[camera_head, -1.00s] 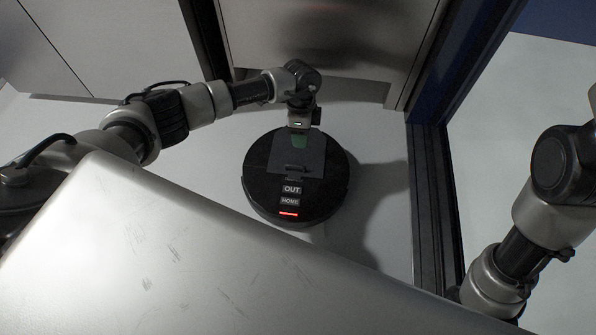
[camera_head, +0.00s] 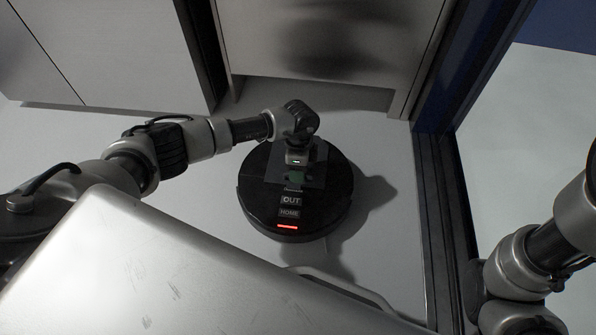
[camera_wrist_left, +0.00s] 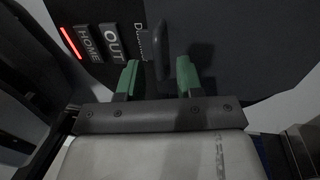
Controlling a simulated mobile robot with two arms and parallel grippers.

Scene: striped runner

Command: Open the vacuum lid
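The round black robot vacuum (camera_head: 327,205) sits on the floor in the middle of the head view, with OUT and HOME buttons and a red light strip. Its dark grey lid (camera_head: 318,172) looks closed and is partly covered by my left gripper (camera_head: 294,179). In the left wrist view, the gripper's green fingers (camera_wrist_left: 157,78) are apart. The small dark lid handle (camera_wrist_left: 159,48) stands in line with the gap between them, seemingly just beyond or level with the tips; contact is not visible. My right arm is at the right edge; its gripper is out of frame.
A steel cabinet front (camera_head: 325,40) stands behind the vacuum. A dark door frame (camera_head: 437,210) runs along its right. Pale floor (camera_head: 385,170) is clear around the vacuum. A silver surface fills the lower left.

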